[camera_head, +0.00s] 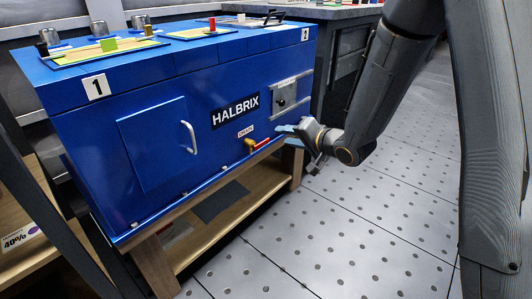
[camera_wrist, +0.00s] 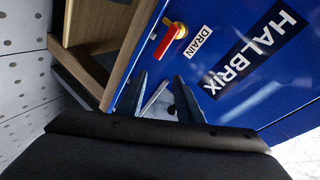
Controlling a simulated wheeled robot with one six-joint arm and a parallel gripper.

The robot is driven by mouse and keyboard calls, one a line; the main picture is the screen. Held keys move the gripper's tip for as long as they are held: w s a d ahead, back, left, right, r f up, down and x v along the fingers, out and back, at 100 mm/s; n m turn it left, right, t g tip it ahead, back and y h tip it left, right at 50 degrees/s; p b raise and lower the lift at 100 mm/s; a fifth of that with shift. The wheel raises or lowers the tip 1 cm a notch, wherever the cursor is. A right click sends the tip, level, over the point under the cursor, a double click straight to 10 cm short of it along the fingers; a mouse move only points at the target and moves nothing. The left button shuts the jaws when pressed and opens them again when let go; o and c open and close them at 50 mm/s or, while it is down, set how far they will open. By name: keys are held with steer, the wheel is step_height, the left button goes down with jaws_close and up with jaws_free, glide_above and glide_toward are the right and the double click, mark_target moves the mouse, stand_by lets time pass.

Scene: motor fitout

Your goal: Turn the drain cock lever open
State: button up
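The drain cock (camera_head: 249,146) is a small brass fitting low on the front of the blue HALBRIX cabinet, just below the DRAIN label (camera_head: 245,132). Its red lever (camera_head: 262,143) points to the right and slightly up in the head view. In the wrist view the red lever (camera_wrist: 169,42) and the brass body (camera_wrist: 182,31) show beyond the fingertips. My gripper (camera_head: 285,130) is to the right of the lever, apart from it. In the wrist view my gripper (camera_wrist: 162,85) has its two fingers spread, with nothing held between them.
The blue cabinet (camera_head: 87,125) stands on a wooden frame with a lower shelf (camera_head: 265,181). A door with a pale handle (camera_head: 188,137) is left of the cock. A latch plate (camera_head: 286,94) is above my gripper. The perforated floor (camera_head: 340,230) at right is clear.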

mark_target(267, 142)
step_height(267, 142, down, 5)
steer(key=m+y+b, duration=0.3)
steer(key=y+b, duration=0.1)
steer(key=y, duration=0.2)
steer(key=shift+s+a+b+x, duration=0.15)
steer(key=shift+b+x, duration=0.6)
steer(key=shift+x, duration=1.3)
steer(key=shift+s+a+b+x, duration=0.15)
steer(key=shift+b+x, duration=0.6)
steer(key=shift+x, duration=1.3)
steer(key=shift+d, duration=0.1)
jaws_close()
